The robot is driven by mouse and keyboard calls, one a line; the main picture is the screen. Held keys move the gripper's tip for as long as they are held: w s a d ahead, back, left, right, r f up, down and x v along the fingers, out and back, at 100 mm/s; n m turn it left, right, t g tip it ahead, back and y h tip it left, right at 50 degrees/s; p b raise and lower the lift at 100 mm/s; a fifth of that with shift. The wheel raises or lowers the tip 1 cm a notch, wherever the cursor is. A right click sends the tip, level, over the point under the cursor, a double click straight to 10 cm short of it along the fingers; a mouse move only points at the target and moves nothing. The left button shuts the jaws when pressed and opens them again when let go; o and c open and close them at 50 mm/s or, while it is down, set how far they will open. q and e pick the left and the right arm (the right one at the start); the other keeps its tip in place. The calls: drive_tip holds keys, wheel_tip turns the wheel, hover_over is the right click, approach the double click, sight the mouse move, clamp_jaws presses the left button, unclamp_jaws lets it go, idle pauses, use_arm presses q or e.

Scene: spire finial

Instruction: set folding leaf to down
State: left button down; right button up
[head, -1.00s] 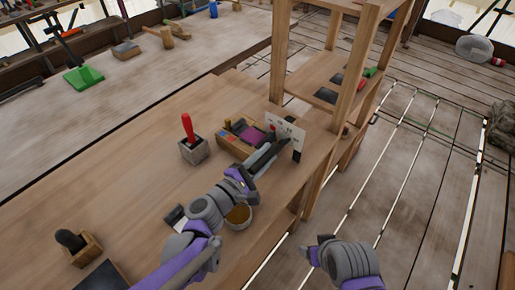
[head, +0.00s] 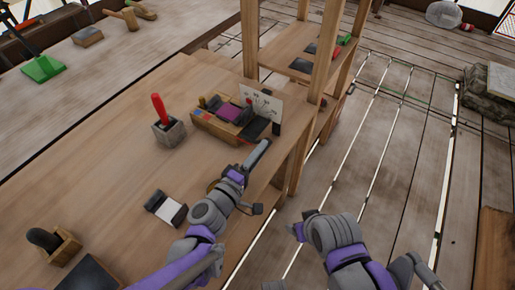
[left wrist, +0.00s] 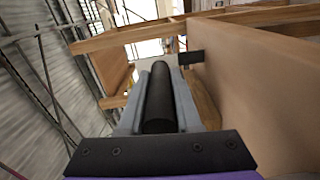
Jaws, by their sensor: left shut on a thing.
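My left gripper (head: 262,150) is by the right edge of the wooden workbench (head: 120,160), below the box and the white card. In the left wrist view its fingers (left wrist: 158,105) are shut on a black round bar (left wrist: 160,100). What the bar belongs to is hidden. A broad wooden panel (left wrist: 265,85) stands close on the right in that view, with a small dark bracket (left wrist: 190,57) beyond. I cannot tell whether this panel is the folding leaf. My right gripper (head: 297,231) is off the bench, over the floor; its fingers are not clear.
A wooden box of small items (head: 205,125), a white card (head: 262,100) and a red-handled tool in a grey block (head: 160,110) are on the bench. A wooden shelf frame (head: 322,60) rises behind. The plank floor (head: 400,140) at right is clear.

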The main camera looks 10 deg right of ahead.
use_arm(q)
drive_tip(key=shift+f, duration=0.25)
idle(0.3)
drive_tip(key=c, duration=0.6)
unclamp_jaws()
drive_tip(key=v, duration=1.1)
